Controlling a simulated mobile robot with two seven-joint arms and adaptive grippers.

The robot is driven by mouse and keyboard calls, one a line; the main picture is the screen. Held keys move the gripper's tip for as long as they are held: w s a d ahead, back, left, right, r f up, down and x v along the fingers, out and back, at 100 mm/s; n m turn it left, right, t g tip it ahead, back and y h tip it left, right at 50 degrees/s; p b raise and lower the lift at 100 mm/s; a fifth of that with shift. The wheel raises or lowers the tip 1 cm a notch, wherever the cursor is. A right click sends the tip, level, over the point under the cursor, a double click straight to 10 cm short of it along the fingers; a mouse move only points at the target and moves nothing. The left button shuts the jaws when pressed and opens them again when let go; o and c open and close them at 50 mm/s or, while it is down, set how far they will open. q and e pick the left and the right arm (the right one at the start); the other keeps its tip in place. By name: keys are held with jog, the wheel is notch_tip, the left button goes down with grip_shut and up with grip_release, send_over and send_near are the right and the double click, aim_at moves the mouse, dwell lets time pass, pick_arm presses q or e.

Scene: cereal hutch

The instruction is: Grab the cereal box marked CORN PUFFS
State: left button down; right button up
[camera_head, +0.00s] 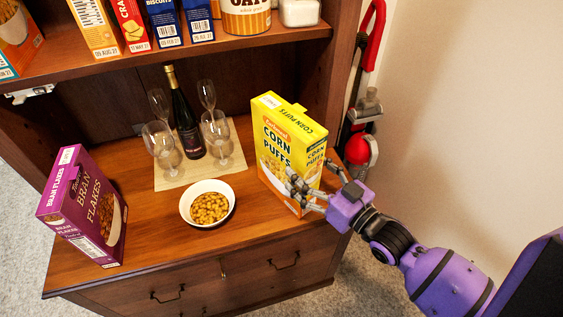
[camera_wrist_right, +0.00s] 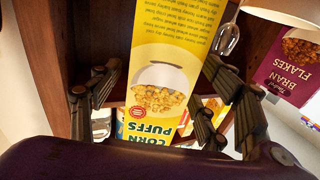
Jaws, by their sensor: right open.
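The yellow CORN PUFFS box (camera_head: 275,145) stands upright on the right of the hutch counter, near its right end. My right gripper (camera_head: 312,180) is open at the box's near right side, with its fingers over the lower part of the box in the head view. In the right wrist view the box (camera_wrist_right: 160,60) appears upside down between the spread fingers of the gripper (camera_wrist_right: 160,82). Gaps show beside the box there; I cannot tell whether any finger touches it. My left gripper is not in view.
A bowl of cereal (camera_head: 208,203) sits left of the box. Behind it, a dark bottle (camera_head: 185,120) and several glasses stand on a mat (camera_head: 172,182). A purple BRAN FLAKES box (camera_head: 85,205) stands at the left. The shelf (camera_head: 200,55) above holds more packages.

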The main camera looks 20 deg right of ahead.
aim_at(286, 159)
jog(key=shift+w+a+r, duration=0.2)
jog(key=shift+w+a, duration=0.15)
jog(key=shift+w, duration=0.1)
jog(key=p+x, duration=0.1)
jog(key=x, duration=0.4)
jog(key=shift+w, duration=0.4)
grip_shut()
